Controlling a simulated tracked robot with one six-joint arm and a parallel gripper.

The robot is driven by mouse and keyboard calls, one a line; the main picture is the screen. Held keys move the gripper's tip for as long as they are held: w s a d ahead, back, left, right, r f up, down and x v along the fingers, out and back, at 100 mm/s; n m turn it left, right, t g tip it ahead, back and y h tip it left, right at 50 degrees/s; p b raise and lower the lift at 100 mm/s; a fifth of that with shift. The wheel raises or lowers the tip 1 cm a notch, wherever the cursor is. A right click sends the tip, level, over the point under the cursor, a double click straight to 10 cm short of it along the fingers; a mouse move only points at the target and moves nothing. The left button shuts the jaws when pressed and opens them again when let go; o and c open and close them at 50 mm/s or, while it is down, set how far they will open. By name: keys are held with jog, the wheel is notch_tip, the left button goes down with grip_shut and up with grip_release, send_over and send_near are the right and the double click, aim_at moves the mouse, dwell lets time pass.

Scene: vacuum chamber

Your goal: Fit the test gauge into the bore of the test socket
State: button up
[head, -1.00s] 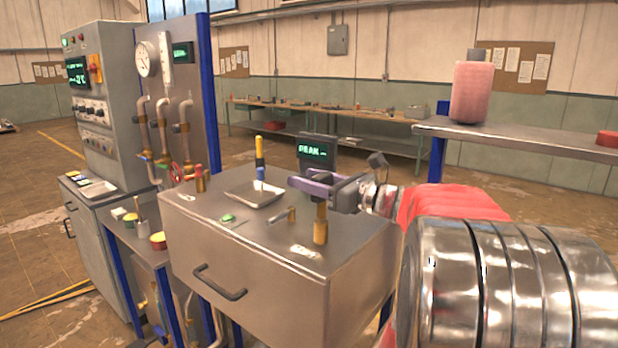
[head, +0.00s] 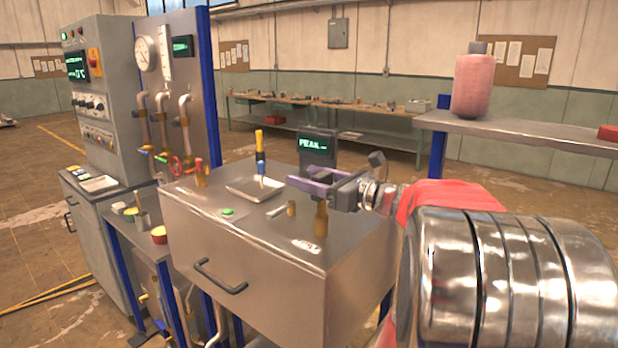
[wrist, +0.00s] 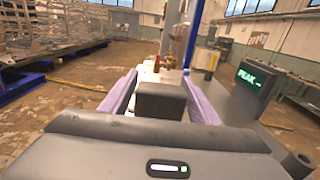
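My gripper (head: 314,186), with purple fingers, reaches left over the steel bench. In the wrist view both fingers of my gripper (wrist: 160,76) are apart, with no held object visible between them; a dark block hides part of the gap. An upright brass cylinder (head: 321,222) stands on the bench, its top just below or behind the fingers in the head view. A slim yellow-and-black piece (head: 260,147) stands upright at the shallow tray (head: 238,192), with a blue piece (head: 261,168) below it.
A small brass piece (head: 291,208) and a green button (head: 228,211) are on the bench. A PEAK display (head: 317,144) stands behind my gripper. A red-topped brass fitting (head: 200,177) is at the bench's left. The front of the bench top is mostly clear.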

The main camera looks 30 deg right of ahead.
jog(key=shift+o, duration=1)
jog(key=v, duration=1.3)
jog(key=shift+s, duration=0.4)
jog(key=shift+d, duration=0.1)
